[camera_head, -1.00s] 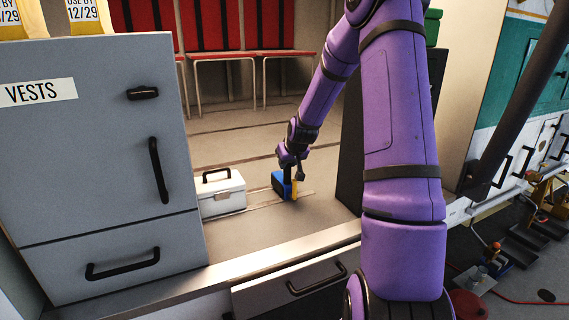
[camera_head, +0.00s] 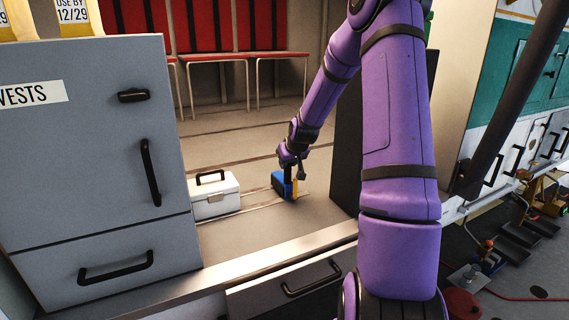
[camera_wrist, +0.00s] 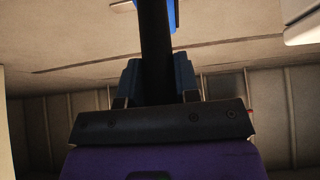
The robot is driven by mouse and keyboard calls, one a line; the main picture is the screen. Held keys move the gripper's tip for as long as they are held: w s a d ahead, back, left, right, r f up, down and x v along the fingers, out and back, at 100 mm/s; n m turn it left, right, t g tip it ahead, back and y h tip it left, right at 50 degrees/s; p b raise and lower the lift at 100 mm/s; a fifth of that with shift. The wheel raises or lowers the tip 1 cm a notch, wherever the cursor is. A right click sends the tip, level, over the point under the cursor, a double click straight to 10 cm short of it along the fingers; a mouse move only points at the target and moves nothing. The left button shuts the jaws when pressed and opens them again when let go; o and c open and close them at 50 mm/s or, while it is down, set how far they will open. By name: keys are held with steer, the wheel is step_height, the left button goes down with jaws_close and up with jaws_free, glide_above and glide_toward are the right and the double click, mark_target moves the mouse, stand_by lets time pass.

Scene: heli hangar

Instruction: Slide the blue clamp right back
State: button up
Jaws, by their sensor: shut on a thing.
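The blue clamp (camera_head: 280,184), with a yellow part on its right side, sits on a thin rail on the counter, right of a white case. My gripper (camera_head: 289,172) is above it, shut on its black upright handle. In the wrist view the black handle (camera_wrist: 155,45) stands between my gripper's two blue-grey fingers (camera_wrist: 157,85). A little of the clamp's blue body (camera_wrist: 122,4) shows at the top edge there. Part of the clamp is hidden behind the handle and my gripper.
The white case (camera_head: 214,196) with a black handle stands left of the clamp, a gap between them. A grey vests cabinet (camera_head: 95,170) is further left. A dark upright panel (camera_head: 346,150) rises to the right. The rail's right end (camera_head: 306,192) lies just beyond the clamp.

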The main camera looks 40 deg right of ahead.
steer(key=shift+s+d, duration=0.25)
steer(key=shift+d, duration=0.65)
steer(key=shift+s+d, duration=0.25)
steer(key=shift+d, duration=0.6)
steer(key=o, duration=1.1)
steer(key=shift+v, duration=4.5)
steer(key=s+a+r+n+g, duration=0.1)
steer(key=s+a+r, duration=0.15)
steer(key=a, duration=0.45)
steer(key=s+a+r, duration=0.2)
steer(key=a+r, duration=0.2)
steer(key=a, duration=0.3)
steer(key=s+a+r+n+g, duration=0.1)
steer(key=s+a+r, duration=0.25)
steer(key=a, duration=0.35)
steer(key=s+a+r, duration=0.1)
steer(key=s+a, duration=0.3)
steer(key=s, duration=0.2)
steer(key=s+a+r+y, duration=0.1)
steer(key=s+a+r, duration=0.1)
steer(key=s+a, duration=0.2)
steer(key=s+a+r+n+y, duration=0.1)
steer(key=s+a, duration=0.3)
steer(key=s, duration=0.5)
steer(key=shift+s+r, duration=0.35)
steer(key=shift+r, duration=0.1)
